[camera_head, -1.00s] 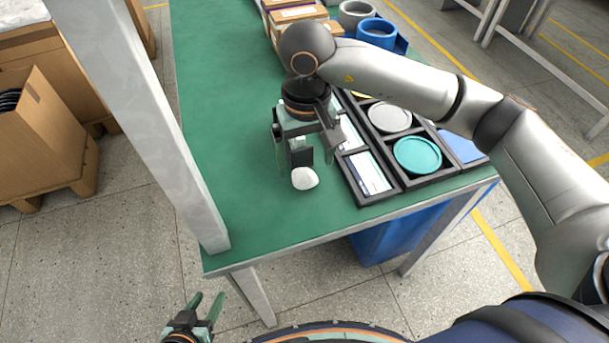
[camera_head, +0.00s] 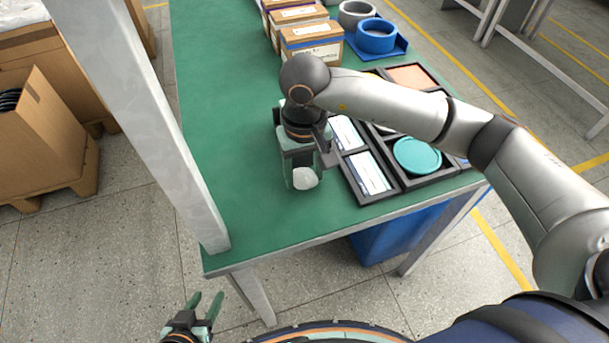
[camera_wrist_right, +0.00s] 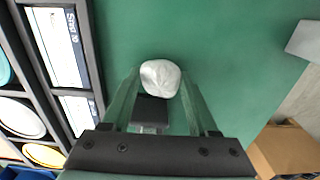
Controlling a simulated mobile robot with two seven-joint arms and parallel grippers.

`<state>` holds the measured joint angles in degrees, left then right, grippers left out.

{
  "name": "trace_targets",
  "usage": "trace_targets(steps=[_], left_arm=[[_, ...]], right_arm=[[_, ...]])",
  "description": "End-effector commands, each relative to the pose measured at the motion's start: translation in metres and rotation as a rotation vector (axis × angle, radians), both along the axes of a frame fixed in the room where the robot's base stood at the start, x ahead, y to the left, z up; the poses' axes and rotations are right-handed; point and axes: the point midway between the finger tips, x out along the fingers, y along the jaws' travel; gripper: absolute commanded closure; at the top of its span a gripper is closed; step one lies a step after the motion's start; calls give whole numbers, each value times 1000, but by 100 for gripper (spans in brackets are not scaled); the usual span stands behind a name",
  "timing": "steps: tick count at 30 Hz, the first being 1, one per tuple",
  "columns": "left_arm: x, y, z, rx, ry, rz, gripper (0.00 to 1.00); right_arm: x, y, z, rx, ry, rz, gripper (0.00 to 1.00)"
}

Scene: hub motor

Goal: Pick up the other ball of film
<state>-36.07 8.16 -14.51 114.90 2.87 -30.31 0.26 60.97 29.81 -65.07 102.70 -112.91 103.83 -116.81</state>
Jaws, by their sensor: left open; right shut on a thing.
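The ball of film (camera_head: 305,179) is a white, crumpled lump at the near part of the green table. In the right wrist view the ball (camera_wrist_right: 160,78) sits between the tips of my right gripper's fingers. My right gripper (camera_head: 304,180) points down over it and is shut on it. In the right wrist view the right gripper (camera_wrist_right: 162,88) has a finger on each side of the ball. My left gripper (camera_head: 206,306) is open and empty, low in front of the table. Whether the ball touches the table is hard to tell.
A black tray (camera_head: 345,184) with labelled cards and a teal disc (camera_head: 417,155) lies right of the right gripper. Cardboard boxes (camera_head: 312,42) and a blue ring (camera_head: 376,36) stand farther back. A grey post (camera_head: 150,130) rises at the table's left edge. The left tabletop is clear.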

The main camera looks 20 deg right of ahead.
Motion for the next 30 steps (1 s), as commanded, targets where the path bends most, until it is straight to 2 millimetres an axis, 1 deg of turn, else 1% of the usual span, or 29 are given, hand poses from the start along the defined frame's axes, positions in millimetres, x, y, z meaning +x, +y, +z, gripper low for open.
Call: trace_targets(steps=[1, 2, 10, 20, 23, 28, 30], left_arm=[[0, 0, 0, 0, 0, 0, 50], [0, 0, 0, 0, 0, 0, 50], [2, 0, 1, 0, -3, 0, 50], [3, 0, 2, 0, -5, -1, 50], [3, -1, 2, 0, -5, -1, 50], [3, -1, 4, 0, -7, -1, 50], [3, -1, 3, -1, -8, -1, 50]], right_arm=[[0, 0, 0, 0, 0, 0, 59], [0, 0, 0, 0, 0, 0, 63], [0, 0, 0, 0, 0, 0, 93], [0, 0, 4, 1, -1, 0, 94], [1, 0, 11, 0, -3, 0, 94], [1, 0, 35, 0, -5, 1, 94], [7, -11, 44, -2, -5, -5, 94]])
